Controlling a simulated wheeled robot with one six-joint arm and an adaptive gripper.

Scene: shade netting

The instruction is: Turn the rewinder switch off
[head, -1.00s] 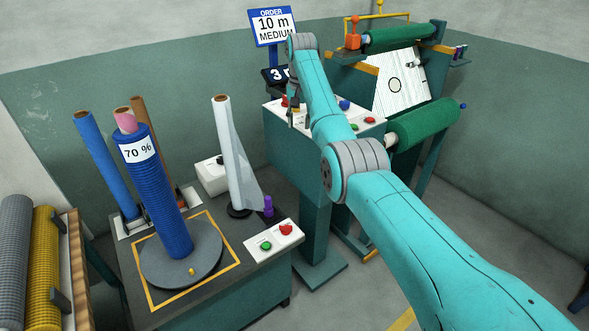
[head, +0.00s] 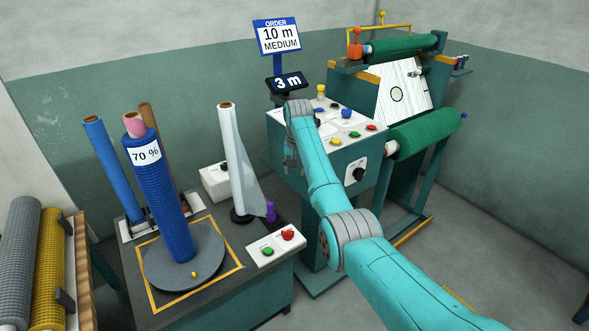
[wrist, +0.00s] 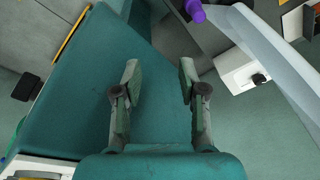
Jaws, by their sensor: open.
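A black rotary knob (head: 359,173) on a white plate sits on the side face of the teal control console (head: 330,165), beside the machine with green rolls. A second dark knob is on a white box (head: 214,181) by the wrapping stand; that box also shows in the wrist view (wrist: 240,70). I cannot read a label on either.
A red and a green button (head: 268,251) sit on the stand's panel. Several coloured buttons cover the console top. A translucent film roll (head: 241,160) and a purple piece (head: 271,212) stand left of my gripper. A blue netting roll (head: 165,205) stands on the turntable (head: 212,262).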

